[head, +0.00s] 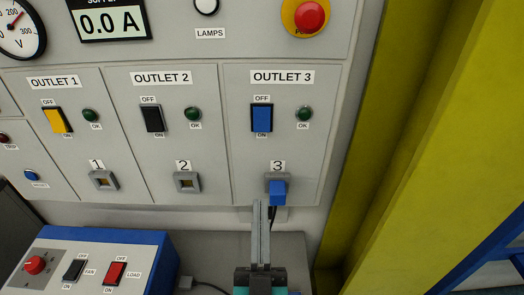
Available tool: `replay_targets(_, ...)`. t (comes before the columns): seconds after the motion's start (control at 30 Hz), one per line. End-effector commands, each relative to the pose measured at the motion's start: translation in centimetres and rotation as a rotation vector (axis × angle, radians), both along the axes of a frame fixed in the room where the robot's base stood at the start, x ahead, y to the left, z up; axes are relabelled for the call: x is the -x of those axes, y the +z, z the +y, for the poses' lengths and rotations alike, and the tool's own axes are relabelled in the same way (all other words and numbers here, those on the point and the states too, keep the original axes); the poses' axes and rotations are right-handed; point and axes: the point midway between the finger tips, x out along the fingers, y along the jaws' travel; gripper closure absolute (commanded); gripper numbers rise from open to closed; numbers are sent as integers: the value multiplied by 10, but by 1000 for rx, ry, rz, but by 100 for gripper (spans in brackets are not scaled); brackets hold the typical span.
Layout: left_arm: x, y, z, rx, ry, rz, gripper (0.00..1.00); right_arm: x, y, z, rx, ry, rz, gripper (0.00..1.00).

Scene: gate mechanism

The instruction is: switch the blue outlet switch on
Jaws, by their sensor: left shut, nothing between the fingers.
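The blue outlet switch (262,118) is a rocker on the grey panel under the label OUTLET 3, with OFF above it and ON below it. A dark green OK lamp (304,114) sits to its right. Below, socket 3 (278,180) has a blue plug (278,193) in it. My left gripper (261,204) points up from the bottom of the head view, shut and empty. Its fingertips appear just left of the blue plug and well below the blue switch; whether they touch the plug I cannot tell. My right gripper is not in view.
A yellow switch (57,120) and a black switch (153,118) sit left of the blue one. A red stop button (309,16) is above. A blue and grey box (90,258) stands lower left. A yellow post (400,150) rises at right.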

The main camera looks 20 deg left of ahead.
Motion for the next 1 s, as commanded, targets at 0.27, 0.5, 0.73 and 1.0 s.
replay_targets(0.27, -26, 24, 7, -1, 0, -4, 100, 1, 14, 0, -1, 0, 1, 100)
replay_targets(0.5, -67, 56, 19, -2, -1, -5, 100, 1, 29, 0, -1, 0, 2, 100)
replay_targets(0.73, -99, 54, 28, -2, -1, -1, 100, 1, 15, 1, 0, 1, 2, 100)
replay_targets(1.0, -114, 53, 33, 0, -1, 1, 100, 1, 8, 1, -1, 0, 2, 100)
